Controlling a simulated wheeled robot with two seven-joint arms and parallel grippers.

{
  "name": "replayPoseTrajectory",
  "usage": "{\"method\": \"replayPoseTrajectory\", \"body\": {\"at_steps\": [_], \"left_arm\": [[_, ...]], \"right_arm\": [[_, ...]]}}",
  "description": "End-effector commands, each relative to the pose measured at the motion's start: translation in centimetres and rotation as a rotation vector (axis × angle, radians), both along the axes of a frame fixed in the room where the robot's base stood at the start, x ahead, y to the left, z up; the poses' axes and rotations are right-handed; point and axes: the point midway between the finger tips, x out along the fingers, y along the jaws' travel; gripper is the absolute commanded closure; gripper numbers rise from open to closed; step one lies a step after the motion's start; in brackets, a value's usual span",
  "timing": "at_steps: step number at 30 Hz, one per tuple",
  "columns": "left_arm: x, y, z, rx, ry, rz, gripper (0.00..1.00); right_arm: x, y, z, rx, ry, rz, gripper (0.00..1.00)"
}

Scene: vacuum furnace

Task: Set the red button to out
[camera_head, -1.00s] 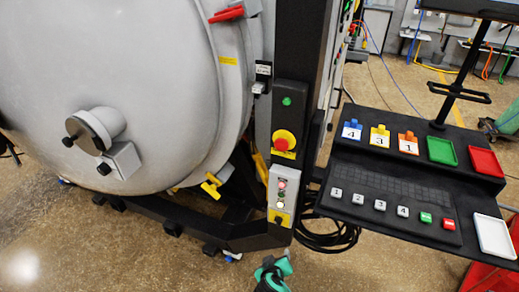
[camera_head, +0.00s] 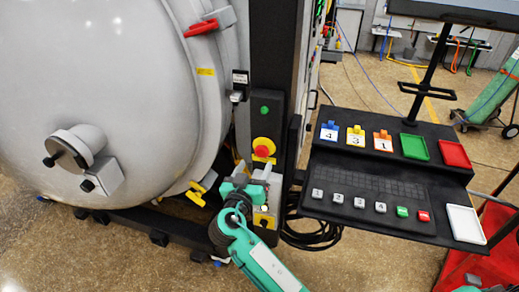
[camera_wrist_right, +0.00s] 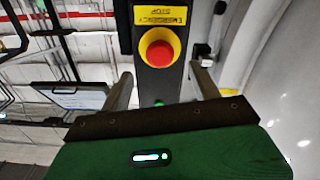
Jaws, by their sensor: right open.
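The red button (camera_head: 262,151) is a mushroom-shaped emergency stop on a yellow base, on the front of the black column. It also shows in the right wrist view (camera_wrist_right: 159,52), beside a yellow emergency stop label. I cannot tell whether it is pressed in or out. My right gripper (camera_head: 253,172) is green, open and empty, just below the button in the head view. In the wrist view its two grey fingers stand apart, one to each side of the column and button, with a gap to the button. My left gripper is not in view.
A green button (camera_head: 265,109) sits above on the same column. A grey control box (camera_head: 270,201) is partly hidden behind my right gripper. The grey furnace door (camera_head: 110,90) is at left. A black console (camera_head: 375,172) with tags, trays and keys stands at right.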

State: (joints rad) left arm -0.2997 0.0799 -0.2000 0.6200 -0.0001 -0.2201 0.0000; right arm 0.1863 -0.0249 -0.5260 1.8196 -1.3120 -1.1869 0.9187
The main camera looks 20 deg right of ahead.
Motion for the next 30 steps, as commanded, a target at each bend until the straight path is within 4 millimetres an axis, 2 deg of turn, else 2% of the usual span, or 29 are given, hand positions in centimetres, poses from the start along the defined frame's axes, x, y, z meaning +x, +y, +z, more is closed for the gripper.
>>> {"method": "replayPoseTrajectory", "body": {"at_steps": [1,3,9,15,22,23,30], "left_arm": [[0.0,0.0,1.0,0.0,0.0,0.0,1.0],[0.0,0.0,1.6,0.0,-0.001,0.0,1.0],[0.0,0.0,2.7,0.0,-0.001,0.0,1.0],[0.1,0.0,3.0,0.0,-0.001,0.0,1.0],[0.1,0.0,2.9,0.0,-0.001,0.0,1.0],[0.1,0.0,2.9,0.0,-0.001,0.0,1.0],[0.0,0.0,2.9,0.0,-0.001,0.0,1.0]], "right_arm": [[1.0,-0.7,0.6,-0.003,0.001,-0.002,0.37],[2.1,-1.5,0.5,-0.004,0.001,-0.002,0.37],[4.4,-3.0,0.3,-0.002,0.0,0.0,0.37],[5.2,-3.5,0.0,0.0,0.002,0.001,0.37],[5.3,-3.5,-0.1,0.001,0.002,0.001,0.37],[5.2,-3.5,-0.1,0.001,0.002,0.001,0.41],[5.2,-3.5,-0.1,0.001,0.002,0.001,0.88]]}}
